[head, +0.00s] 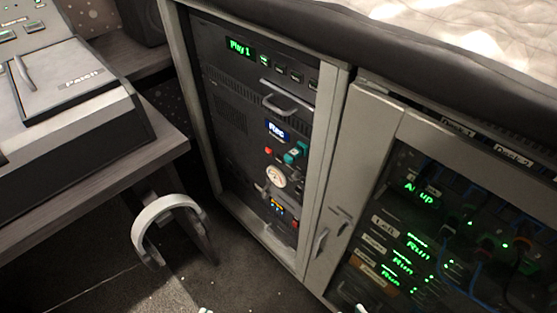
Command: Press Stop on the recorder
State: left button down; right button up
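A rack cabinet (330,150) with an open front stands in the middle of the head view. High in it is a unit with a green display (240,48) that seems to read "Play 1" and a row of small buttons (280,69) to the right. Lower is a unit with a blue screen (277,131) that seems to read "Rec", with a small red button (268,151), a teal part (296,152) and a cream round knob (276,177). Button labels are too small to read.
A desk (150,140) with a console (70,95) marked "Patch" is at left. A glass-fronted cabinet (440,220) with green-lit units stands at right. A dark padded edge (440,60) overhangs both cabinets.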

grip_shut()
dwell(0.7)
dwell(0.3)
